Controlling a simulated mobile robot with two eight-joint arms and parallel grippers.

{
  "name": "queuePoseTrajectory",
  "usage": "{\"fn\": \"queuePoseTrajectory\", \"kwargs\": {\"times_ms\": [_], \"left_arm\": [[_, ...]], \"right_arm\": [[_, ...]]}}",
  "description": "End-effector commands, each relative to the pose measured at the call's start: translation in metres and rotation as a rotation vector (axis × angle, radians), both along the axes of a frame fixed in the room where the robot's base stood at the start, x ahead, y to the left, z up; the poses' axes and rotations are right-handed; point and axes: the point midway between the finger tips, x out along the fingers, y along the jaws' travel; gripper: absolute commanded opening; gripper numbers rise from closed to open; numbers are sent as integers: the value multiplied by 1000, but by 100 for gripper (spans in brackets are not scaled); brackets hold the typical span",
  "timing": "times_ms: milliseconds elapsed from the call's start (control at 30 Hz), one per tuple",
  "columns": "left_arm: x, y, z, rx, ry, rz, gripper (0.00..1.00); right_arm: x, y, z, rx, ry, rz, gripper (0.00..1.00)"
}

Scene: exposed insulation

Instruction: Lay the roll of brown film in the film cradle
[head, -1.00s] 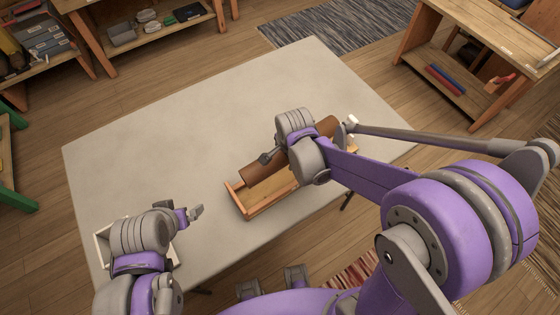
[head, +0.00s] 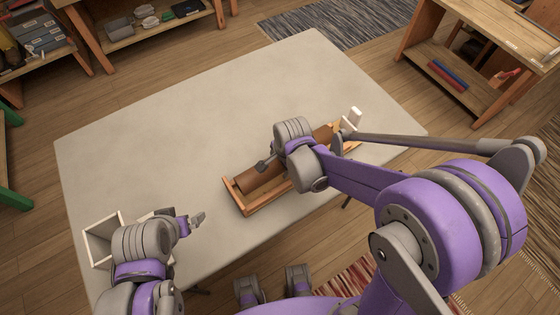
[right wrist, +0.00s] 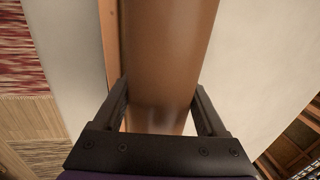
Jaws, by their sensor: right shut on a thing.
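The roll of brown film (head: 262,179) lies lengthwise over the wooden film cradle (head: 236,196), between its long sides as seen from the head. I cannot tell whether it touches the cradle floor. My right gripper (head: 266,161) is shut on the roll near its middle. In the right wrist view the roll (right wrist: 165,60) passes between the two fingers (right wrist: 160,105), with one wooden cradle side (right wrist: 109,45) beside it. My right wrist hides part of the roll and cradle. My left gripper (head: 197,218) is off to the left, apart from the cradle; its jaw state is unclear.
The pale table (head: 180,130) is mostly clear behind and left of the cradle. A white open box (head: 88,248) stands at the table's left front, partly behind my left arm. A small white object (head: 355,117) shows beyond the cradle's right end. Shelves and a bench stand beyond the table.

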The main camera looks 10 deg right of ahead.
Motion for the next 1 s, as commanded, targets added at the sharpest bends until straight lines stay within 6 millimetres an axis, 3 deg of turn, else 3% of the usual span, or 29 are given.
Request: {"fn": "queuePoseTrajectory", "kwargs": {"times_ms": [700,733,867,1000], "left_arm": [[-1,0,-6,0,3,0,100],[-1,0,-6,0,3,0,100],[-1,0,-5,0,2,0,100],[-1,0,-5,0,2,0,100]], "right_arm": [[0,0,-7,0,0,0,0],[0,0,-6,-1,-1,0,78],[1,0,-6,-1,-1,0,100],[0,0,-6,-1,0,0,100]]}}
